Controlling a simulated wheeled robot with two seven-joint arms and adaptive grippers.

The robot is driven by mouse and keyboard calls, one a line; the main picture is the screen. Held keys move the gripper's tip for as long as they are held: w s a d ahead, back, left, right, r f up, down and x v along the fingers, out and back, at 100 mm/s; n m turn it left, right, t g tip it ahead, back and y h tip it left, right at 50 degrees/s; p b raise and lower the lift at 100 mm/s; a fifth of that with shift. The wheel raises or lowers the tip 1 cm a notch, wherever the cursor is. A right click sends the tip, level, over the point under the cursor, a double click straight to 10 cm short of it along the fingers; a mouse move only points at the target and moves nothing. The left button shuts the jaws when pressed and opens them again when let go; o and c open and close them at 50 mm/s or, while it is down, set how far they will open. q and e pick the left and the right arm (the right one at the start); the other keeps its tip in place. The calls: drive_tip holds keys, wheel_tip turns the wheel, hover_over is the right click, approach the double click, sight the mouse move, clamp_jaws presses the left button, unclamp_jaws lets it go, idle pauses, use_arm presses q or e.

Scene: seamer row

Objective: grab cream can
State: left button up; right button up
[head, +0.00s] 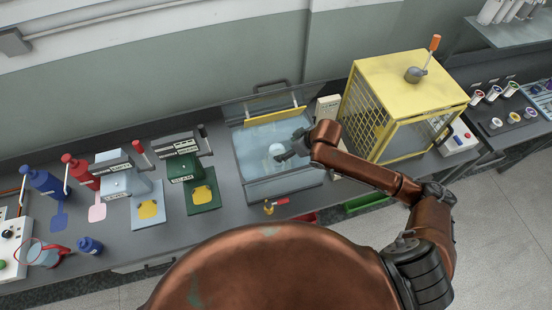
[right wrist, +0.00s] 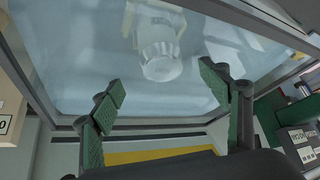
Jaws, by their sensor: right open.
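A pale cream-white can (head: 276,149) sits in the water-filled glass tank in the middle of the bench. In the right wrist view the can (right wrist: 160,50) shows a ribbed, rounded pale end, and its further part is blurred by the water or glass. My right gripper (head: 286,156) is over the tank, close beside the can in the head view. In the right wrist view its green-padded fingers (right wrist: 162,88) are spread apart with nothing between them, and the can lies beyond the fingertips. My left gripper is not in view.
The tank (head: 284,187) has a metal rim and a raised lid (head: 262,101) behind. A yellow mesh cage (head: 410,75) stands close on its right. Two seamer-like stands (head: 184,168) are on its left.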

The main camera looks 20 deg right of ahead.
sight(280, 151)
drive_tip(key=x, duration=0.7)
drive_tip(key=shift+w+a+f+p, duration=0.15)
drive_tip(key=shift+a+f+p, duration=0.1)
drive_tip(key=shift+p, duration=0.1)
clamp_jaws()
drive_tip(key=shift+r, duration=0.1)
idle(0.5)
